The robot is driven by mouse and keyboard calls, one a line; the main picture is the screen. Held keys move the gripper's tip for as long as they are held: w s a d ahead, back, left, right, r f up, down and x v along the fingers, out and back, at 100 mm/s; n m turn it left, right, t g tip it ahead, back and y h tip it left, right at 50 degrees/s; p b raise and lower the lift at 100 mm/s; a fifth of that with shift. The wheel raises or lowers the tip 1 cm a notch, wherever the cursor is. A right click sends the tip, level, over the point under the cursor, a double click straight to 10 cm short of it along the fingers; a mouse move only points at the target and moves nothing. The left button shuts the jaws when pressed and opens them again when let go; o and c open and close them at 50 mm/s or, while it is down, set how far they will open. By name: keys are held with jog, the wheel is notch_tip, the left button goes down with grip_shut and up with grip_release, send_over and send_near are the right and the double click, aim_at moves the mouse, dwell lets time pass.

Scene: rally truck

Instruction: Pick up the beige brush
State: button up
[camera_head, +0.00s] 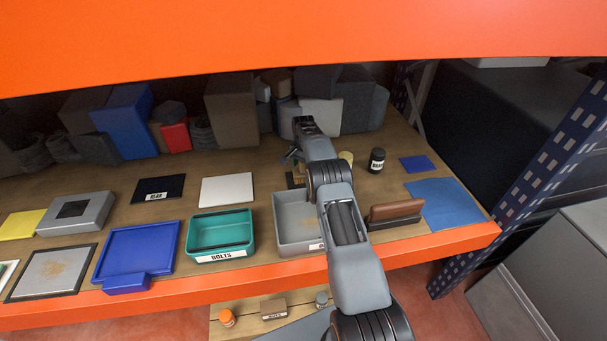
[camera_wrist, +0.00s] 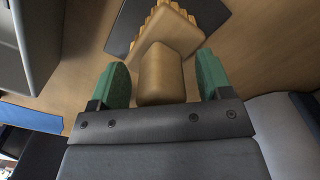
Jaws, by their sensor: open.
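The beige brush (camera_wrist: 162,75) shows in the wrist view. Its smooth rounded block points toward my gripper, and its wavy-edged bristle end lies farther off over a dark flat mat (camera_wrist: 128,25). My gripper (camera_wrist: 166,84) is open, with one green finger pad on each side of the brush's block. A narrow gap shows on each side, so the pads look clear of it. In the head view, my gripper (camera_head: 292,156) is low over the shelf behind the grey bin, and a small tan part of the brush (camera_head: 299,171) shows beside my arm, which hides much of that spot.
A grey bin (camera_head: 283,246) stands in front of the brush, with a teal bolts bin (camera_head: 249,238) to its left. A dark jar (camera_head: 376,161) and brown holder (camera_head: 395,214) stand to the right. Several boxes and a white block (camera_head: 321,116) fill the back.

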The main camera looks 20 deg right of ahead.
grip_shut()
jog(key=shift+r, duration=0.1)
dwell(0.5)
